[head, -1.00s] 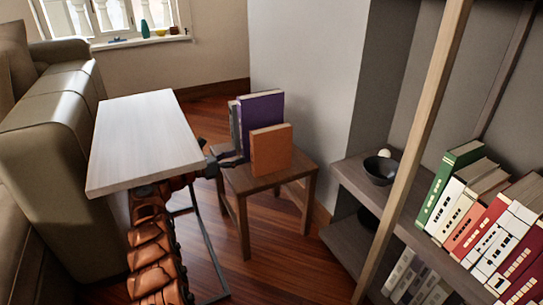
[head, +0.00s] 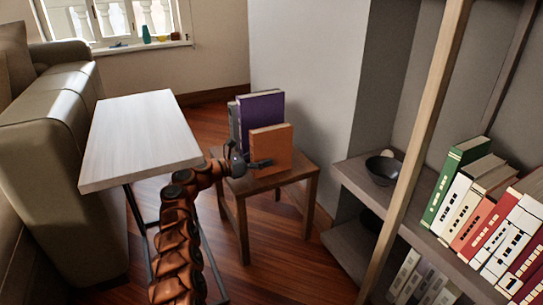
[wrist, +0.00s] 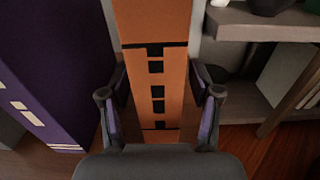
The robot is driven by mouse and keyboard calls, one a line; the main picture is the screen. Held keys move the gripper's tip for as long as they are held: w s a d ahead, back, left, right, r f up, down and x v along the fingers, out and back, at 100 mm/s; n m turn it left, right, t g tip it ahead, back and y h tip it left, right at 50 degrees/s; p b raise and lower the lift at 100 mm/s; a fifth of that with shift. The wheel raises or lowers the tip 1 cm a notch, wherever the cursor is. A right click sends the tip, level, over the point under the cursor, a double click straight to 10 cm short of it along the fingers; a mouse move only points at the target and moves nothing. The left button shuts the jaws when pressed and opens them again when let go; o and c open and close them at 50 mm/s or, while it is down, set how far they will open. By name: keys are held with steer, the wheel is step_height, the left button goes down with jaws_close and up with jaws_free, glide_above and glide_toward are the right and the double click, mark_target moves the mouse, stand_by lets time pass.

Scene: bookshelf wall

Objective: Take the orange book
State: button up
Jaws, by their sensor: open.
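The orange book (head: 273,143) stands upright on a small wooden stool (head: 309,166), in front of a taller purple book (head: 262,108). My gripper (head: 262,164) is at the orange book's lower left edge in the head view. In the wrist view, the orange book's spine (wrist: 157,75) with dark marks faces me. It lies between the two open fingers of my gripper (wrist: 158,100), one finger on each side. Whether the fingers touch the book I cannot tell. The purple book (wrist: 55,70) stands to the left in the wrist view.
A white-topped table (head: 140,135) stands left of the stool, with a sofa (head: 50,130) beyond it. A shelf unit on the right holds a dark bowl (head: 382,170) and a row of books (head: 455,180). A wooden post (head: 415,150) rises at the shelf's front.

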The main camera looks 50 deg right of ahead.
steer(key=shift+x, duration=0.8)
jaws_close()
